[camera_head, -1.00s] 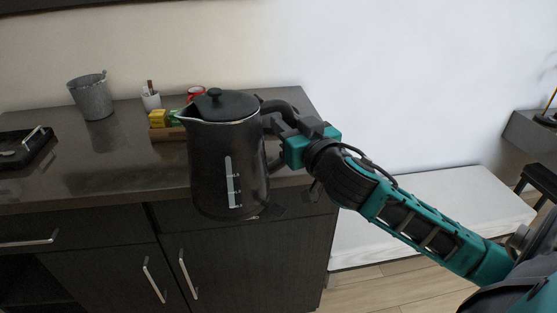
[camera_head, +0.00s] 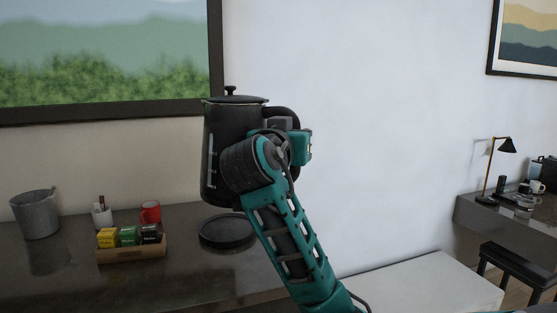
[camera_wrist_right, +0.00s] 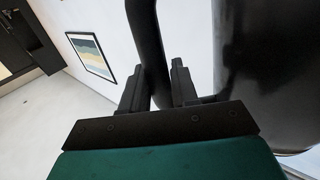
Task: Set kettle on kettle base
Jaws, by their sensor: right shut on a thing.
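The black kettle (camera_head: 226,150) is upright in the air, above and slightly left of the round black kettle base (camera_head: 226,233) on the dark counter. A gap shows between the kettle's bottom and the base. My right gripper (camera_head: 290,128) is shut on the kettle's handle. In the right wrist view the gripper's fingers (camera_wrist_right: 158,88) stand on both sides of the black handle (camera_wrist_right: 148,45), and the kettle's body (camera_wrist_right: 270,70) fills the right side. My arm hides part of the kettle's lower right side. My left gripper is not in view.
A wooden box (camera_head: 132,249) of tea packets stands left of the base. Behind it are a red mug (camera_head: 150,212) and a white cup (camera_head: 102,216) with sticks. A grey bucket (camera_head: 36,215) stands far left. A framed picture (camera_head: 105,60) hangs behind.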

